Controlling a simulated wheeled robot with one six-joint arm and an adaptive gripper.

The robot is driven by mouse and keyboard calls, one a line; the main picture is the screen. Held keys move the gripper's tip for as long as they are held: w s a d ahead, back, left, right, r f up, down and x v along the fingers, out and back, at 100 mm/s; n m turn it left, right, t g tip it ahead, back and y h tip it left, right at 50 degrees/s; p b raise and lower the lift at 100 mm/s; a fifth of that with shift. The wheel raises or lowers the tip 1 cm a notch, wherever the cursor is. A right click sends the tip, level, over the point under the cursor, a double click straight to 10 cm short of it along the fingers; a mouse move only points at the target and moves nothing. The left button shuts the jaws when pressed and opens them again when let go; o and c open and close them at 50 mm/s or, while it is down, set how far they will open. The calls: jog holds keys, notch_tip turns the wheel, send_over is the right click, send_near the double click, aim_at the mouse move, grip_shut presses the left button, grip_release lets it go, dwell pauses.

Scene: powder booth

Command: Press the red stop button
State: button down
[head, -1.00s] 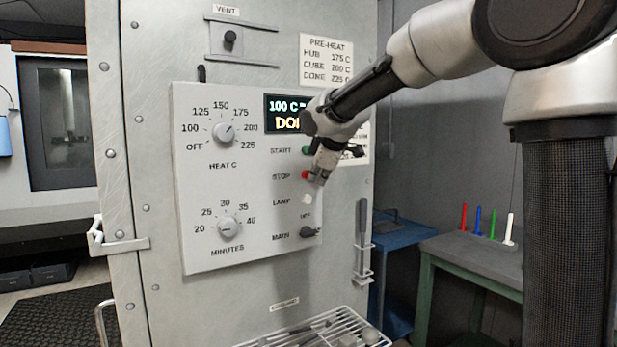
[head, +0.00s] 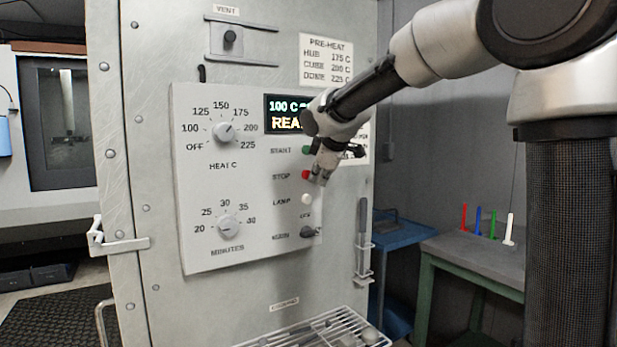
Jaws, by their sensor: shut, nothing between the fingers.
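The red stop button (head: 306,175) is on the light panel (head: 245,190) of the metal oven, beside the label STOP. My gripper (head: 321,180) is shut and empty, pointing down just right of the red button. I cannot tell whether its tip touches the button or the panel. The green start button (head: 306,150) is above it, partly beside my gripper. The white lamp button (head: 307,199) is below. The display (head: 285,113) is partly hidden by my arm and reads "100 C" and "REA...".
A dark main switch (head: 308,232) is low on the panel. The heat knob (head: 224,132) and minutes knob (head: 229,228) are to the left. A wire rack (head: 325,330) juts out below. A bench (head: 470,255) with coloured sticks stands at right.

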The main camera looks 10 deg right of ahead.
jog(key=shift+s+d, duration=0.15)
jog(key=shift+s, duration=0.2)
jog(key=shift+s, duration=0.1)
jog(key=s, duration=0.1)
jog(key=s+d, duration=0.1)
jog(key=s, duration=0.2)
jog(key=shift+s+d, duration=0.25)
jog(key=shift+s, duration=0.05)
dwell(0.5)
jog(key=s+d+f+m+g, duration=0.1)
jog(key=s+d+f+m, duration=0.3)
jog(key=s, duration=0.6)
jog(key=s+d+f+m+g, duration=0.2)
jog(key=s+d+f+m, duration=0.2)
jog(key=s, duration=0.7)
jog(key=s+d+f+m+g+h, duration=0.1)
jog(key=s+d+f+m, duration=0.3)
jog(key=s, duration=0.7)
jog(key=shift+d+f+m+g, duration=0.4)
jog(key=shift+d+m, duration=0.25)
jog(key=shift+m, duration=0.15)
